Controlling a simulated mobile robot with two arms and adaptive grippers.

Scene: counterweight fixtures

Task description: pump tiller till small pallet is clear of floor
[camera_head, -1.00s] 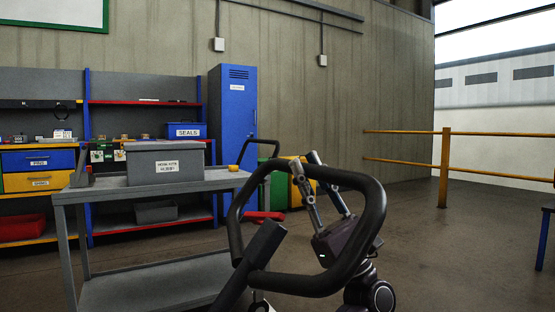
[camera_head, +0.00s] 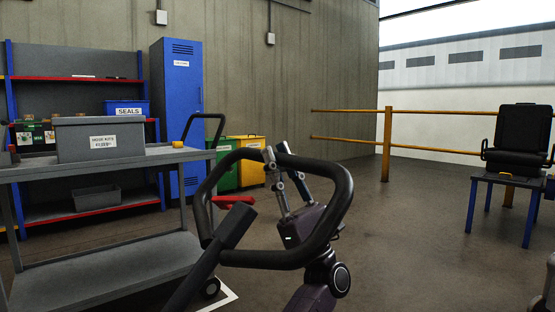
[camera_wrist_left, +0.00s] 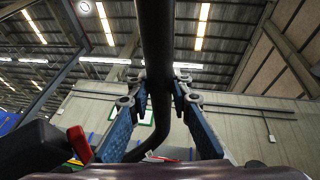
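The black tiller handle (camera_head: 340,180) is a closed loop on a stem (camera_head: 210,262), in the lower middle of the head view. My left gripper (camera_head: 276,152) reaches up inside the loop, its fingers at the upper bar. In the left wrist view the black handle bar (camera_wrist_left: 156,45) runs between the two fingers of my left gripper (camera_wrist_left: 159,82). The fingers lean inward and their tips sit close against both sides, so it looks shut on the bar. My right gripper is not in view. The small pallet does not show in either view.
A grey cart (camera_head: 110,162) with a grey bin (camera_head: 100,138) stands at the left. Behind it are a blue locker (camera_head: 177,110) and green and yellow bins (camera_head: 250,143). A black chair (camera_head: 518,130) sits on a blue-legged table (camera_head: 505,180) at right. Floor before the yellow rail (camera_head: 386,145) is clear.

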